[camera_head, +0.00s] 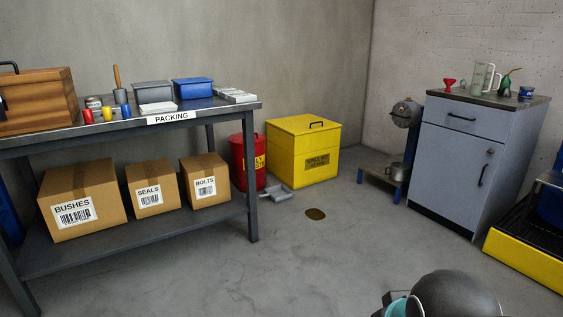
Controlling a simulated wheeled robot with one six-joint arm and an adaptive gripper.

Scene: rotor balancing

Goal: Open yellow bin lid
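The yellow bin (300,160) is a square box on the floor against the back wall, right of the packing bench. Its yellow lid (298,125) lies flat and shut on top. A dark label with unreadable small print is on the bin's front. My gripper's fingers do not show. A dark rounded part with a teal piece at the bottom edge appears to be part of my arm, well apart from the bin.
A red bin (237,163) and a grey dustpan-like item (279,193) stand close left of the yellow bin. The packing bench (254,215) is at left, a grey cabinet (455,165) at right.

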